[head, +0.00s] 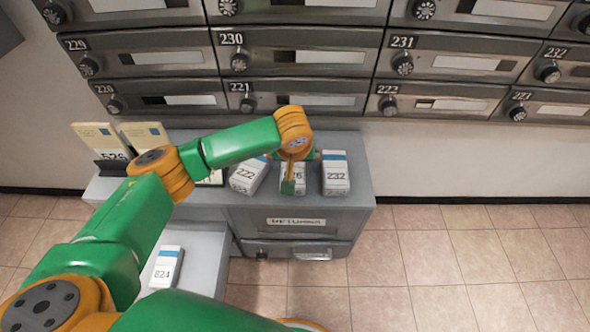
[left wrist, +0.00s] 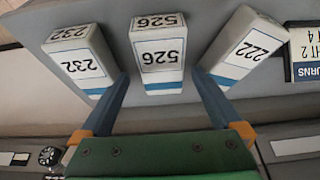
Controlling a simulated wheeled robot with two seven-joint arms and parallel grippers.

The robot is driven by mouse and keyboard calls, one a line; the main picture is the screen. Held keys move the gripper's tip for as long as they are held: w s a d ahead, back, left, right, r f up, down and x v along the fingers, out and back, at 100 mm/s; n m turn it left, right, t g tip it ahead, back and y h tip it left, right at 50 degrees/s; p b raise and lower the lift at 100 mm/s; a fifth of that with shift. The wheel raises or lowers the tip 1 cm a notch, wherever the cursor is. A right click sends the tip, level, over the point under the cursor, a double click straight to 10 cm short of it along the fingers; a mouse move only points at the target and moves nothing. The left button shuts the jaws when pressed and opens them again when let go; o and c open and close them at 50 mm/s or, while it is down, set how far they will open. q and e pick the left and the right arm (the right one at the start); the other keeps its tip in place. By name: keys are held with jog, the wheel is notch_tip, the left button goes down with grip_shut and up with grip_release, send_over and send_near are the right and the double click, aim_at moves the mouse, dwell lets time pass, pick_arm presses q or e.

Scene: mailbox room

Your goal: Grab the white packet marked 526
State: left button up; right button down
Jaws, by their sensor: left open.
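The white packet marked 526 (head: 300,181) stands on the grey cabinet top between two similar packets, partly hidden behind my left gripper in the head view. My left gripper (head: 291,186) is above and in front of it. In the left wrist view the packet marked 526 (left wrist: 158,57) shows whole, upside down, with a blue band. The open left fingers (left wrist: 165,95) point towards it, one on each side, with nothing held. Whether the fingertips reach past its near end is unclear. My right gripper is not in view.
Packet 222 (head: 246,175) and packet 232 (head: 336,176) stand close on either side. Packet 224 (head: 166,267) lies on a lower grey surface (head: 205,262). A holder with cards (head: 98,140) stands at the left. Mailboxes (head: 300,50) line the wall behind.

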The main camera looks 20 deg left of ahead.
pick_arm(q)
jog(key=b+x, duration=0.1)
jog(key=x, duration=0.2)
jog(key=shift+a+f, duration=0.15)
jog(key=shift+f, duration=0.15)
jog(key=shift+w+f, duration=0.15)
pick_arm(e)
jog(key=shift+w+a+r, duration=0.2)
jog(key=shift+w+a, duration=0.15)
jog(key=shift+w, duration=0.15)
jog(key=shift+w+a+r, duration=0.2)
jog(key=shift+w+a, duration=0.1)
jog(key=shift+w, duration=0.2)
pick_arm(q)
jog(key=c, duration=1.4)
